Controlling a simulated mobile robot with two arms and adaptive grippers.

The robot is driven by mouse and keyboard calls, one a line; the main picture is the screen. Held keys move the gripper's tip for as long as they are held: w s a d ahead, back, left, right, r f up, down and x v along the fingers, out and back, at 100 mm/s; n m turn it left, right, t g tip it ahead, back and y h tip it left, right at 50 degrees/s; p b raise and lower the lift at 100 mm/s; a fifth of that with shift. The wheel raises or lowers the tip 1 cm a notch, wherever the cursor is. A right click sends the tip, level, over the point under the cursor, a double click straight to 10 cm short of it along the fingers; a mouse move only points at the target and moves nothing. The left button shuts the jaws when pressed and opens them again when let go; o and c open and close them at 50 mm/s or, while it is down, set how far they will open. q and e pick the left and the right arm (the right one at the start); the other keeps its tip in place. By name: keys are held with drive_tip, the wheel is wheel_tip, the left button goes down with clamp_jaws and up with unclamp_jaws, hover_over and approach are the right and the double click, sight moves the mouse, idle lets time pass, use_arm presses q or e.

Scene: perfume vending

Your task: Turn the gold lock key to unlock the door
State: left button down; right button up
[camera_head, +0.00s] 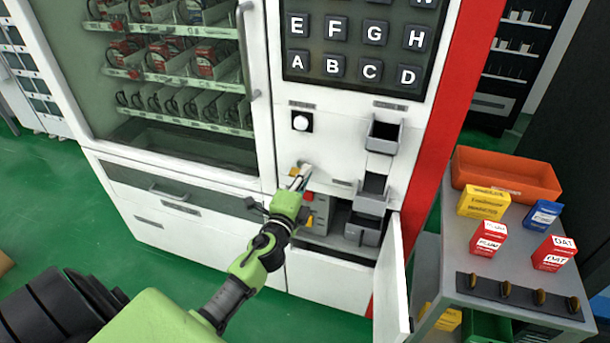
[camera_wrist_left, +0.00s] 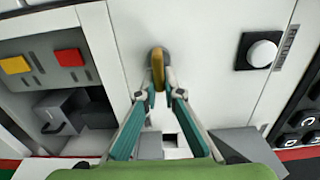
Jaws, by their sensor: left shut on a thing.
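The gold lock key (camera_wrist_left: 158,72) sits upright in a round lock on the white panel of the vending machine, in the left wrist view. My left gripper (camera_wrist_left: 159,88) has its two fingers on either side of the key and is shut on it. In the head view the left gripper (camera_head: 300,174) reaches the white panel below the round white button (camera_head: 301,122), and a bit of the gold key (camera_head: 293,171) shows by the fingers. The glass display door (camera_head: 183,75) looks closed. My right gripper is not in view.
A small white door (camera_head: 393,285) stands open at the lower right of the machine, beside a compartment with red and yellow buttons (camera_wrist_left: 16,65). A grey cart (camera_head: 450,258) with boxes and an orange tray (camera_head: 505,172) stands at right. Green floor (camera_head: 35,190) is clear at left.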

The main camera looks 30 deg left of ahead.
use_arm(q)
drive_tip(key=shift+f, duration=0.1)
drive_tip(key=c, duration=2.2)
unclamp_jaws()
drive_tip(key=shift+o, duration=0.2)
drive_tip(key=v, duration=1.2)
